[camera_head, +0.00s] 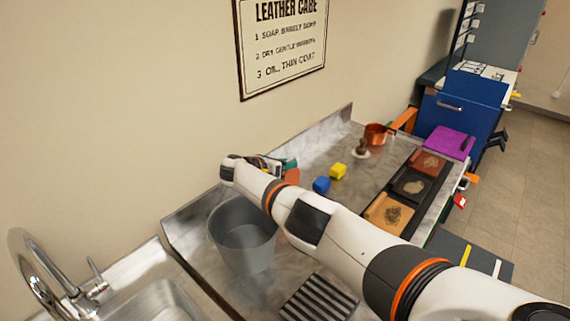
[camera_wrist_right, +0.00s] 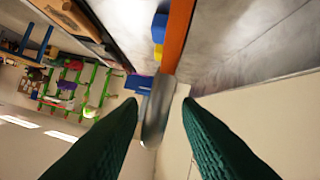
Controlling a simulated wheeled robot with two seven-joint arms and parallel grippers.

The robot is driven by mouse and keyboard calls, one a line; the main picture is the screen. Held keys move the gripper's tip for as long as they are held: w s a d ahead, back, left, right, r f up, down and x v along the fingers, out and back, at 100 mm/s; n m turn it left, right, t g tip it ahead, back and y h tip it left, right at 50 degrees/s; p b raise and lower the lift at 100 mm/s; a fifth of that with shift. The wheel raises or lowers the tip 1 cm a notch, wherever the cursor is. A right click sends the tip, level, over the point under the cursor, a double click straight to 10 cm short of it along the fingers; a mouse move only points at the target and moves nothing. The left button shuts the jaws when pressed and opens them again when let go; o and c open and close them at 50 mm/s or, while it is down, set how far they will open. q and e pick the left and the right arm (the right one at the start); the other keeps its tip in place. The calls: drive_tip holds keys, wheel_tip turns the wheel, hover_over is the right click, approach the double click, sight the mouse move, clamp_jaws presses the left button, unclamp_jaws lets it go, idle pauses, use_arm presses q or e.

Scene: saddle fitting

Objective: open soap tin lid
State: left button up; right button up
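My right gripper (camera_head: 277,166) is beyond the grey bucket, near the wall side of the counter. In the right wrist view its two green fingers (camera_wrist_right: 160,108) are apart. A silver, rounded metal piece (camera_wrist_right: 157,112), seen almost edge-on, lies between their tips with gaps visible at the sides. It looks like the tin lid. A long orange strip (camera_wrist_right: 176,35) meets its upper end; I cannot tell whether this is the tin body. In the head view an orange-brown round piece (camera_head: 292,177) shows just beside the gripper, partly hidden by my arm. My left gripper is not visible.
The grey bucket (camera_head: 243,238) stands under my right arm, beside the sink (camera_head: 165,303). A blue block (camera_head: 321,185) and a yellow block (camera_head: 338,171) lie right of the gripper. The wall is close behind.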

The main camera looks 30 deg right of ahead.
drive_tip(key=shift+r, duration=0.1)
drive_tip(key=shift+r, duration=0.15)
drive_tip(key=v, duration=1.1)
drive_tip(key=shift+a, duration=0.45)
drive_tip(key=shift+s, duration=0.1)
